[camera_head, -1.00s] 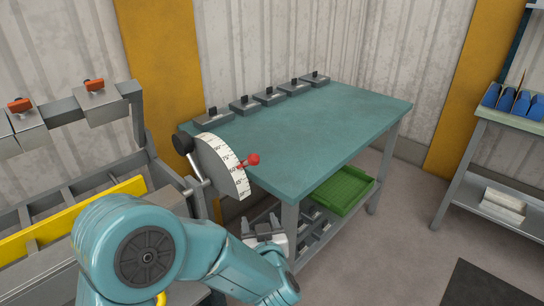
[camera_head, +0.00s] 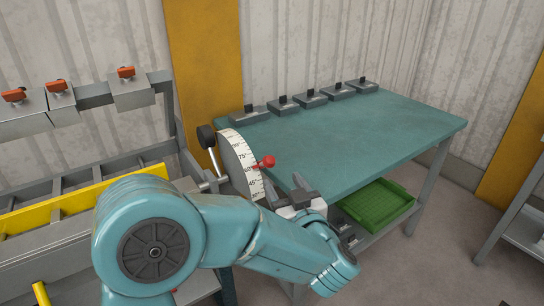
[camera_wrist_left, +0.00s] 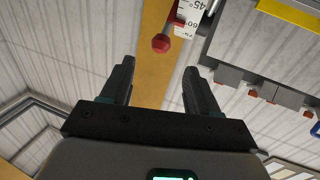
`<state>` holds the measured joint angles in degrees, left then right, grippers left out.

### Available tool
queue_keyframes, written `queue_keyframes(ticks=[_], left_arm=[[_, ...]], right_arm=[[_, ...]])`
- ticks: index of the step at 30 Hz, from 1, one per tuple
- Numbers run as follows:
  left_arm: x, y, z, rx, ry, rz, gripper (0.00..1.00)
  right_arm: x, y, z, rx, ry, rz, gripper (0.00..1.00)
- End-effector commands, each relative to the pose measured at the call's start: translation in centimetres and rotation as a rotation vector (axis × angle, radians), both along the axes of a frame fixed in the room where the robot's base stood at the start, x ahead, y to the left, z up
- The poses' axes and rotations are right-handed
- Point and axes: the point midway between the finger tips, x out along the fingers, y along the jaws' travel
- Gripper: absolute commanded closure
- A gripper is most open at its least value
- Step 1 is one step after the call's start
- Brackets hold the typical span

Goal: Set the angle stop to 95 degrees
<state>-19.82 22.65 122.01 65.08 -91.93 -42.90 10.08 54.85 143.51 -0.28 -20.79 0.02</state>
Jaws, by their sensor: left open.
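The angle stop is a white graduated dial (camera_head: 236,152) on the end of the bender, with marks such as 75, 60 and 45. A red knob (camera_head: 266,162) on a short pin sticks out from its face, near the 60 mark; the exact setting is unclear. My left gripper (camera_head: 308,194) is open and empty, below and right of the knob, apart from it. In the left wrist view, the dial (camera_wrist_left: 189,20) appears upside down at the top, with the knob (camera_wrist_left: 161,44) just beyond the open fingertips (camera_wrist_left: 159,68). My right gripper is not in view.
A black ball-ended lever (camera_head: 207,137) stands beside the dial. A teal table (camera_head: 370,130) with several grey blocks along its back lies right of the gripper. A green crate (camera_head: 378,205) sits on its lower shelf. The bender's yellow bar (camera_head: 80,198) is at left.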

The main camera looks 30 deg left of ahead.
Motion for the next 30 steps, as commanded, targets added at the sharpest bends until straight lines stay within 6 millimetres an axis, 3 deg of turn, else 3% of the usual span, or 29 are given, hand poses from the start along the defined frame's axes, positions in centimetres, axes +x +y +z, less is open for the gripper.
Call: queue_keyframes(ticks=[6, 13, 19, 28, 29, 30], left_arm=[[3.2, 4.3, 0.1, 0.0, 0.001, 0.004, 0.4], [6.1, 7.7, 0.0, 0.001, 0.002, 0.001, 0.4], [7.5, 8.9, 0.0, 0.0, 0.001, -0.004, 0.4], [7.7, 9.1, 0.0, 0.001, 0.001, -0.005, 0.4], [7.7, 9.1, 0.0, 0.001, 0.001, -0.005, 0.46], [7.7, 9.1, 0.0, 0.001, 0.001, -0.005, 0.59]], right_arm=[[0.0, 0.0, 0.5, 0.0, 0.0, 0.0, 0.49], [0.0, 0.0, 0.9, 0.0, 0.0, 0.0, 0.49], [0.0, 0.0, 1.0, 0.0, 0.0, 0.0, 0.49], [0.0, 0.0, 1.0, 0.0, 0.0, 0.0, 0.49], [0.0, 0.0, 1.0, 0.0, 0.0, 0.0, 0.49], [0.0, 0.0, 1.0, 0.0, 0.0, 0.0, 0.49]])
